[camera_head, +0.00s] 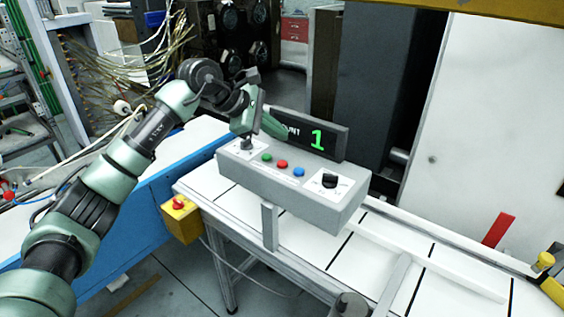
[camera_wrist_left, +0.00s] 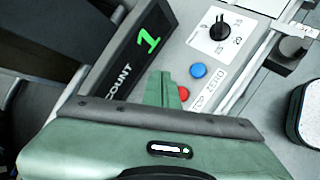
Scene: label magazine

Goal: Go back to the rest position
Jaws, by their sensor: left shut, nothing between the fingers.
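My left gripper (camera_head: 279,131) is shut and empty, with its green fingers in front of the count display and above the left part of the grey control box (camera_head: 290,225). In the left wrist view the closed fingers (camera_wrist_left: 160,88) lie beside the red button (camera_wrist_left: 183,93), partly overlapping the panel; contact cannot be told. The display (camera_head: 330,150) shows a green 1. The box carries a green button (camera_head: 267,157), a red button, a blue button (camera_head: 298,172), a black knob (camera_head: 330,181) and a small switch (camera_head: 247,143).
The box stands over a white conveyor-like table (camera_head: 310,255) with dark cross lines. A yellow box with a red button (camera_head: 179,203) sits at its left end. A blue-sided bench (camera_head: 150,220) lies under my left arm. A red upright piece (camera_head: 498,230) stands at right.

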